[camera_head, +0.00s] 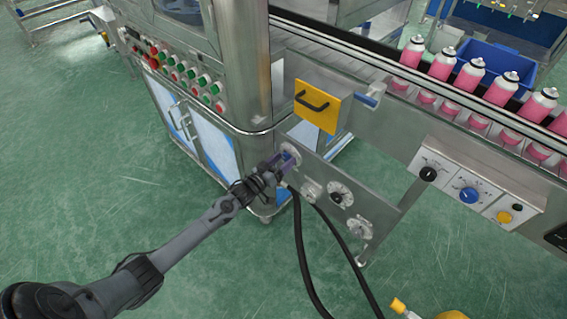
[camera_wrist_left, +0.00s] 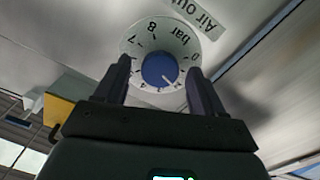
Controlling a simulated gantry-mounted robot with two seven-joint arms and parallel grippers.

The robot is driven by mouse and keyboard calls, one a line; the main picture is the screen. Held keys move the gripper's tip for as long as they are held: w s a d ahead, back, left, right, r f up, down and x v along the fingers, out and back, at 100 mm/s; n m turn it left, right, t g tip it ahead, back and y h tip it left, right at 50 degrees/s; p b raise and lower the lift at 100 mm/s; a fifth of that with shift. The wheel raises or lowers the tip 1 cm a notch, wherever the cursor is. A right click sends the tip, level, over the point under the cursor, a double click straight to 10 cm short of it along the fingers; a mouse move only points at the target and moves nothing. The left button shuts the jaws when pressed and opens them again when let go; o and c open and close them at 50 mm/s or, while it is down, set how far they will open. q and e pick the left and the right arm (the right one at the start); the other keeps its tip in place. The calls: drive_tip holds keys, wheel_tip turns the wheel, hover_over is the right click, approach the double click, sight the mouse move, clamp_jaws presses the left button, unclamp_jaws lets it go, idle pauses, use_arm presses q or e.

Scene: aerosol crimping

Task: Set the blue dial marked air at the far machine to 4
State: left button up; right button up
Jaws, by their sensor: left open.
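The blue dial (camera_wrist_left: 159,68) sits on a round white scale plate marked in bar, under a label reading "AIR OU" with the rest cut off. In the head view my left gripper (camera_head: 284,161) is at the upper-left gauge plate (camera_head: 293,155) of the steel panel and partly hides the dial. My right gripper is not in view.
Other round gauges (camera_head: 341,194) line the same steel panel (camera_head: 318,172), and black hoses (camera_head: 304,250) hang below it. A yellow flap (camera_head: 317,105) with a black handle is above. Another blue dial (camera_head: 468,195) is on the conveyor's front. Pink-and-white cans (camera_head: 470,77) stand on the conveyor.

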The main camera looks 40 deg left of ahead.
use_arm(q)
drive_tip(key=shift+w, duration=0.35)
drive_tip(key=c, duration=1.1)
drive_tip(key=shift+o, duration=0.2)
